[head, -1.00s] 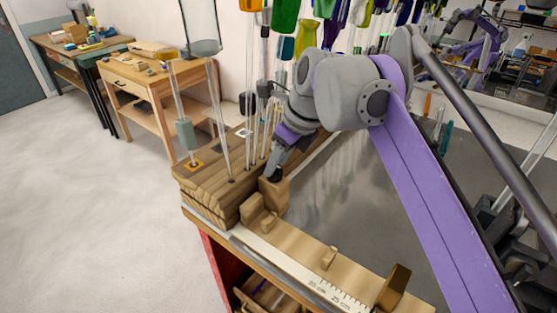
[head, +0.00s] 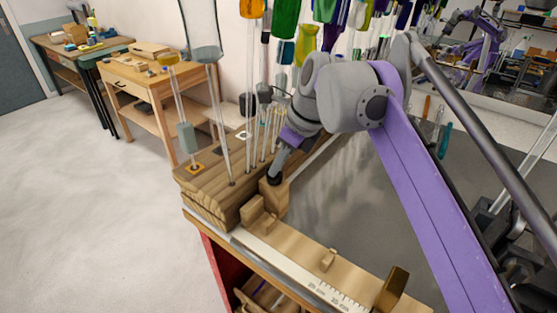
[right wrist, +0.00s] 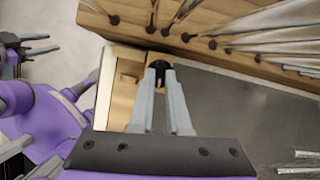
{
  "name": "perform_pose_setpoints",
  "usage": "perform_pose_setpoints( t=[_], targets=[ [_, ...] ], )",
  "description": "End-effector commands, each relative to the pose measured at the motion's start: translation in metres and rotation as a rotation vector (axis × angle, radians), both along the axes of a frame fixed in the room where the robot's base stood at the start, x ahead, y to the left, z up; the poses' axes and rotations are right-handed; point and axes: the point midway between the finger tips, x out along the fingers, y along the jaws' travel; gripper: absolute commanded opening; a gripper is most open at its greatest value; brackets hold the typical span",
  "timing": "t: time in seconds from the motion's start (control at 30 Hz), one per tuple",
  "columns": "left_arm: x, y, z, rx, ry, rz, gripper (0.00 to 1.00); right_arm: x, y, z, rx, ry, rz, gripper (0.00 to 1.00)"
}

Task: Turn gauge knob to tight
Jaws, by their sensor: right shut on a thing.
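The wooden gauge (head: 285,255) with its white ruler strip lies along the table's front edge. At its far end stands a wooden block (head: 270,198) with a dark round knob on top. My right gripper (head: 274,178) points down at this knob from above. In the right wrist view its two grey fingers (right wrist: 160,70) come together on the dark knob (right wrist: 157,65). The fingers hide part of the knob, and no tight mark is readable. Grey prongs with purple parts show at the left edge of the right wrist view; their state is unclear.
A stepped wooden rack (head: 205,190) holding several upright glass rods stands right beside the gauge block. A small wooden peg (head: 328,258) and a tilted wooden piece (head: 392,288) stand farther along the gauge. The grey tabletop (head: 345,200) to the right is mostly clear.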

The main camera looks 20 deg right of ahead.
Motion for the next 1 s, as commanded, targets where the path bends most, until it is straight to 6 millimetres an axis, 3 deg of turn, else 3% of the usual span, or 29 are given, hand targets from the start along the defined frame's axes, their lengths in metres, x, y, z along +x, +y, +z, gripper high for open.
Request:
perform_pose_setpoints(
  t=[0.5,1.0],
  targets=[
    [0.013,0.0,0.042,0.0,-0.025,0.0,0.5,0.006,-0.003,0.003,0.0,0.0,0.472,0.0],
    [0.025,0.0,0.071,0.0,-0.048,0.0,0.5,0.011,-0.003,0.002,0.0,-0.001,0.925,0.0]
  ],
)
